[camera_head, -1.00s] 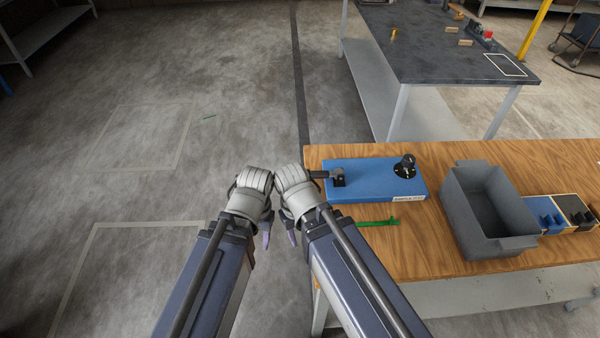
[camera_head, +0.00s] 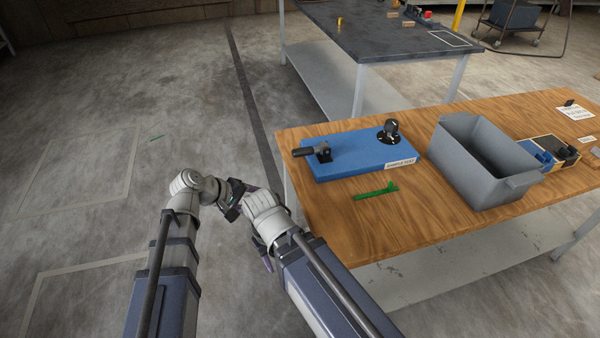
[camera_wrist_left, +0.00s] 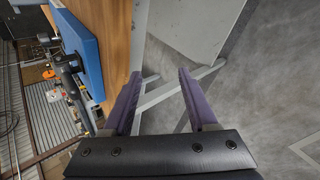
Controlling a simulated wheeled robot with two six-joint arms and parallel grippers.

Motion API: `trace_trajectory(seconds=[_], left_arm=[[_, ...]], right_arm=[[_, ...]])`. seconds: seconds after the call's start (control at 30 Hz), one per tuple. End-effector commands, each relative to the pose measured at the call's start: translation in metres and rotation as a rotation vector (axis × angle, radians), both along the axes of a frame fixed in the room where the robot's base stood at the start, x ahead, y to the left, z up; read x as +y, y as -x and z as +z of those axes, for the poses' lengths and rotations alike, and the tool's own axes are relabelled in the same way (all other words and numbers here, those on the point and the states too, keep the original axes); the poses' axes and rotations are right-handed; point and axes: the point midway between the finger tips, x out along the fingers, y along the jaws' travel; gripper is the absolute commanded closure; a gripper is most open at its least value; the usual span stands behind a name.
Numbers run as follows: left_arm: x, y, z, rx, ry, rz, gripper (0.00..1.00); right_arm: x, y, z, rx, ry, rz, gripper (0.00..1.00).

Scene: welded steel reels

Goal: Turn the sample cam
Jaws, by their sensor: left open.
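The sample cam fixture is a blue block (camera_head: 362,156) lying on the wooden bench. It carries a black knob (camera_head: 390,131) on a round dark plate at its right and a black lever clamp (camera_head: 317,152) at its left. In the left wrist view the blue block (camera_wrist_left: 82,42) shows at upper left. My left gripper (camera_head: 243,192) is off the bench's left edge, apart from the block; its purple fingers (camera_wrist_left: 158,100) are open and empty. My right gripper (camera_head: 264,255) hangs beside the bench's front left corner, fingers downward, mostly hidden by its wrist.
A green piece (camera_head: 376,192) lies on the bench (camera_head: 330,225) in front of the block. A grey bin (camera_head: 483,165) stands right of it, with small blue and black trays (camera_head: 545,152) beyond. A dark table (camera_head: 385,40) stands behind.

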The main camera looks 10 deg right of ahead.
Motion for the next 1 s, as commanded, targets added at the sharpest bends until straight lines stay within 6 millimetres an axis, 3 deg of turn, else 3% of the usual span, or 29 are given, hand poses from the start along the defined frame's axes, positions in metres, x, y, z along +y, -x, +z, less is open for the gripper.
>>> trace_trajectory(seconds=[0.03,0.2,0.4,0.67,1.0], left_arm=[[-0.012,-0.016,0.004,0.019,0.092,0.047,0.42],[-0.047,-0.045,0.048,0.109,0.385,0.170,0.42],[-0.064,-0.065,0.081,0.197,0.591,0.248,0.42],[-0.069,-0.069,0.087,0.217,0.634,0.263,0.42],[-0.113,-0.085,0.075,0.216,0.630,0.260,0.42]], right_arm=[[0.000,0.000,-0.010,0.000,0.000,0.000,0.50],[0.000,0.000,-0.013,0.000,0.000,0.000,0.50],[0.000,0.000,-0.016,0.000,0.000,0.000,0.50],[0.000,0.000,-0.017,0.000,0.000,0.000,0.50],[0.000,0.000,-0.028,0.000,0.000,0.000,0.50]])
